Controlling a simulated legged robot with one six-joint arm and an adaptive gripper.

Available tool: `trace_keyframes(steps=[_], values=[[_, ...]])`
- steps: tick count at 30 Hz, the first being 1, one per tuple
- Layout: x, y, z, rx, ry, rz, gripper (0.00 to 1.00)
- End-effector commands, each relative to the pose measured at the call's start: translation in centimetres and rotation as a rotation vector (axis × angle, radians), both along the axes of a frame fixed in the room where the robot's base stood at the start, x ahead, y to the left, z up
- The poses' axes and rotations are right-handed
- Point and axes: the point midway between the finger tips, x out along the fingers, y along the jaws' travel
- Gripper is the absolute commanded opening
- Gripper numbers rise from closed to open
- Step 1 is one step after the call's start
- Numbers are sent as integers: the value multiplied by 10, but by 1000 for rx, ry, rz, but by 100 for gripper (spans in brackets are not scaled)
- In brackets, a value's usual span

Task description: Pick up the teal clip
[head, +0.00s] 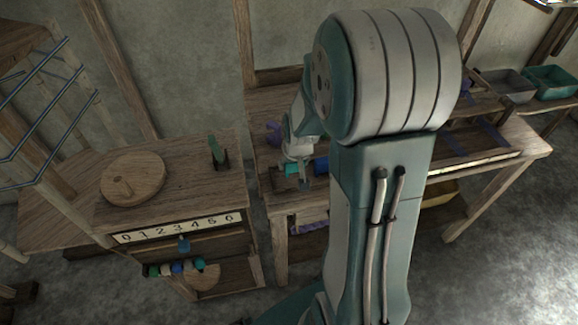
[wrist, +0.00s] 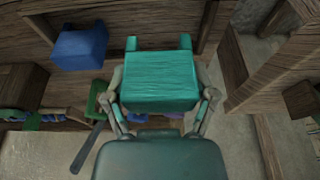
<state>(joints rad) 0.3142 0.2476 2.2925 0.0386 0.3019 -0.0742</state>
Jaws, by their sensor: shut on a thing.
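The teal clip (wrist: 160,80) is a block with two short prongs at its top, in the middle of the wrist view. My gripper (wrist: 160,100) is shut on it, with one finger against each side. In the head view the teal clip (head: 292,169) is small and partly hidden by my gripper (head: 300,174), over the wooden bench right of the numbered cabinet. Whether the clip touches the wood beneath cannot be told.
A blue block (wrist: 80,47) sits left of the clip, close by. A green-handled tool (wrist: 95,105) lies below left. Wooden beams (wrist: 270,60) stand at the right. The cabinet (head: 190,195) carries a round wooden disc (head: 132,178) and a dark green upright piece (head: 217,152).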

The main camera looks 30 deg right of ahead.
Motion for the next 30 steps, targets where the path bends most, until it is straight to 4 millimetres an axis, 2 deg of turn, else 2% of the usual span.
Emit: trace_keyframes(steps=[1, 5, 9, 16, 22, 30], values=[[-7, -1, 11, -2, -6, -3, 37], [-26, 0, 33, -1, -6, -2, 37], [-58, 1, 45, -1, -4, -3, 37], [-96, 1, 61, -1, -2, -3, 37], [-111, 2, 67, 1, 0, -2, 37], [-114, 2, 68, 0, 0, 0, 37]])
